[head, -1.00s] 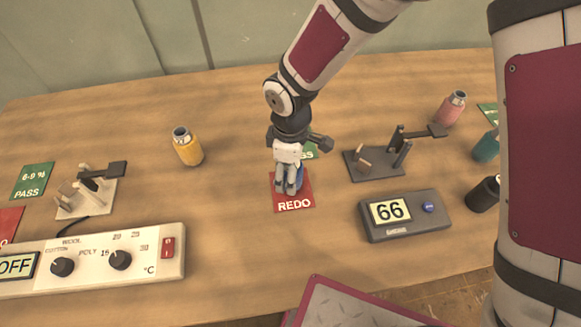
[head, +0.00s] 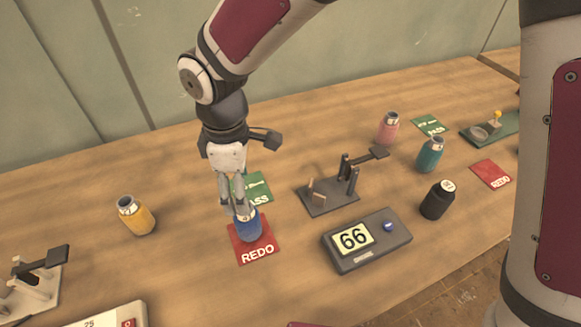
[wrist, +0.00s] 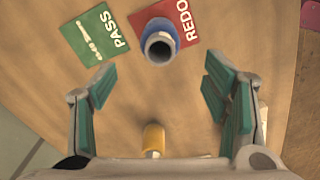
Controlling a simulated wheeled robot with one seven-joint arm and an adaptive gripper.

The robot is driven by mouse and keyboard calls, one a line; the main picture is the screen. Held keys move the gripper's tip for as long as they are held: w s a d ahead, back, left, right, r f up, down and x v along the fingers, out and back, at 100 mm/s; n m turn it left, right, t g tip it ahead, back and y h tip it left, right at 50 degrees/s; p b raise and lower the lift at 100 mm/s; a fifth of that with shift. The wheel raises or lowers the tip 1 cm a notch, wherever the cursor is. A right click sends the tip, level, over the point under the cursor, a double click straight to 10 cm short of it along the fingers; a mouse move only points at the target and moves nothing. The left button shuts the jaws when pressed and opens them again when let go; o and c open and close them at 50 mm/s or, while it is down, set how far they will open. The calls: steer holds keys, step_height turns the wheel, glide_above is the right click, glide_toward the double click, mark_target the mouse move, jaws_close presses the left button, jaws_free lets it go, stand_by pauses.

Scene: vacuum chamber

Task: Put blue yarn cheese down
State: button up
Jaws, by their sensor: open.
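The blue yarn cheese (head: 247,226) is a blue spool-like bottle shape with a pale top. It stands upright on the red REDO card (head: 262,254). In the wrist view it (wrist: 159,38) shows from above with a grey rim, beyond the open fingers and partly over the red card (wrist: 186,15). My gripper (head: 234,204) is just above and behind it in the head view. In the wrist view my gripper (wrist: 160,92) is open, with green pads wide apart and nothing between them. The head view does not show clearly whether a finger touches the blue thing.
A green PASS card (head: 252,187) lies behind the red one. A dark stand (head: 330,203) and a display box reading 66 (head: 367,243) are to the right. Yellow (head: 136,216), pink (head: 387,129), teal (head: 430,155) and black (head: 436,201) bottles stand around. Table between is clear.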

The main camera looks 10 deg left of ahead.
steer(key=w+d+r+m+t, duration=0.1)
steer(key=d+r+m, duration=0.5)
steer(key=d, duration=0.4)
steer(key=w+d+r+m+t, duration=0.15)
steer(key=d+r+m, duration=0.25)
steer(key=d+r, duration=0.5)
steer(key=s+d+r+m+t, duration=0.2)
steer(key=s+d+m, duration=0.7)
steer(key=d, duration=0.6)
steer(key=s, duration=0.2)
steer(key=shift+s+d+r+m, duration=0.25)
steer(key=shift+s+r+m, duration=0.05)
steer(key=shift+s+m, duration=0.1)
steer(key=shift+t, duration=0.25)
